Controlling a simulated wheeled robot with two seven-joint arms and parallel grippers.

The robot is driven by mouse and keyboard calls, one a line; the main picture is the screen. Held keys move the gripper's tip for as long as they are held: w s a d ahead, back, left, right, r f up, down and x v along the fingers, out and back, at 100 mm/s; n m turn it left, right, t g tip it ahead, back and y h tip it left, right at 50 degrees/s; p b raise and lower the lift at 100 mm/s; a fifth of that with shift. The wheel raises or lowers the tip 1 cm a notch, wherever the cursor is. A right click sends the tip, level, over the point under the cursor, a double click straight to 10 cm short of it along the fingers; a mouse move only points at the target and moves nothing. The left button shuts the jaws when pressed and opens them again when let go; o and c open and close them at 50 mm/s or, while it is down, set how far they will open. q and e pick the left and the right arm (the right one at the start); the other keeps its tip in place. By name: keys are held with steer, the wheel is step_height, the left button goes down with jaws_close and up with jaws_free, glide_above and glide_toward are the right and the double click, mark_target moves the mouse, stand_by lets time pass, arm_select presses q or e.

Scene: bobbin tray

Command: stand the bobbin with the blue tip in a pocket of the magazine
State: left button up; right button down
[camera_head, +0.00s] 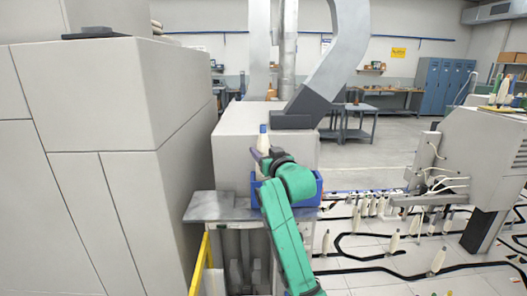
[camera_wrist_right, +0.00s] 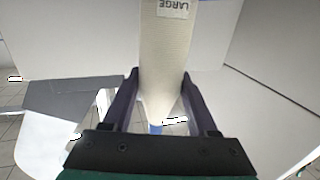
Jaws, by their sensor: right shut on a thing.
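The bobbin with the blue tip (camera_head: 263,142) is cream coloured and stands roughly upright in the head view, blue tip up, above the metal stand. My right gripper (camera_head: 264,158) is shut on it. In the right wrist view the bobbin (camera_wrist_right: 165,45) lies between the two dark fingers of the right gripper (camera_wrist_right: 160,76), with a label reading LARGE and its blue tip towards the palm. My green right arm hides part of the area below. I cannot make out the magazine's pockets for sure; bobbins stand on top of the machine at far right (camera_head: 503,92). My left gripper is out of view.
A blue bin (camera_head: 314,190) sits on the metal stand (camera_head: 208,207), partly behind my arm. A large pale cabinet (camera_head: 110,120) fills the left. A pale box-shaped machine (camera_head: 232,150) rises behind the bobbin. Several bobbins stand along black floor tracks at right.

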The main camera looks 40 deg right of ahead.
steer(key=shift+f+b, duration=0.95)
steer(key=shift+f, duration=0.65)
steer(key=shift+c, duration=0.5)
jaws_free()
steer(key=p+v, duration=0.7)
steer(key=v, duration=0.7)
steer(key=shift+s, duration=0.3)
